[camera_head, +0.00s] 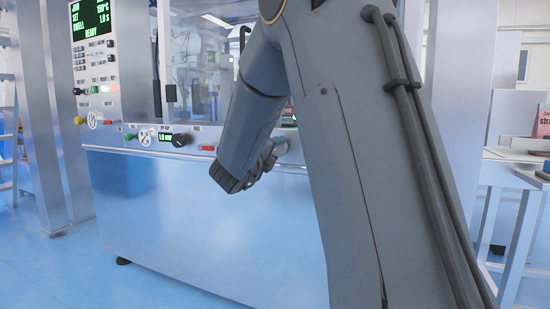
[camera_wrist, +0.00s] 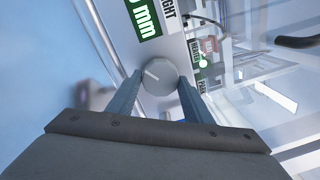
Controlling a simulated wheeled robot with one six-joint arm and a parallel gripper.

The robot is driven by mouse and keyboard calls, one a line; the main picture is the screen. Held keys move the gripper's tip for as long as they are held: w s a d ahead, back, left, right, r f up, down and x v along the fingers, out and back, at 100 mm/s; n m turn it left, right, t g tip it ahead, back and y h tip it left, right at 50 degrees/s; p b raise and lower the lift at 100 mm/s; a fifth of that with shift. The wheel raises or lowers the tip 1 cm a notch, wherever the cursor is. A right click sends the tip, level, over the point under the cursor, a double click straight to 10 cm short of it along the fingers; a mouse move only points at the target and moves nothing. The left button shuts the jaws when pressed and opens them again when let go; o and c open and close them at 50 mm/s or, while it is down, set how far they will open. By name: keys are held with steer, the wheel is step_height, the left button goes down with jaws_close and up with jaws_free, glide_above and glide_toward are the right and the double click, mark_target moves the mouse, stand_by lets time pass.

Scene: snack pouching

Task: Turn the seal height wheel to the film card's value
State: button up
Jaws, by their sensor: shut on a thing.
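The seal height wheel (camera_wrist: 160,77) is a round grey knob with a white pointer line in the wrist view. My gripper (camera_wrist: 162,84) has one finger on each side of it and is shut on it. A green display (camera_wrist: 142,17) beside it shows a partly cut-off value ending in "0 mm", next to a label ending in "IGHT". In the head view my arm hides most of my gripper (camera_head: 264,163) at the machine's front panel. I cannot identify the film card in either view.
The machine front (camera_head: 180,215) carries a black knob (camera_head: 181,140), a red button (camera_head: 207,148) and an upper screen (camera_head: 90,18) reading READY. At the right a table (camera_head: 512,172) holds a red printed item (camera_head: 543,122), its text cut off. Blue floor (camera_head: 60,275) is clear at the left.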

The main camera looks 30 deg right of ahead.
steer(key=shift+m+b, duration=0.5)
steer(key=shift+m, duration=0.2)
steer(key=o, duration=1)
steer(key=shift+o, duration=0.2)
steer(key=p+v, duration=0.2)
steer(key=v, duration=0.6)
steer(key=shift+w+d, duration=0.1)
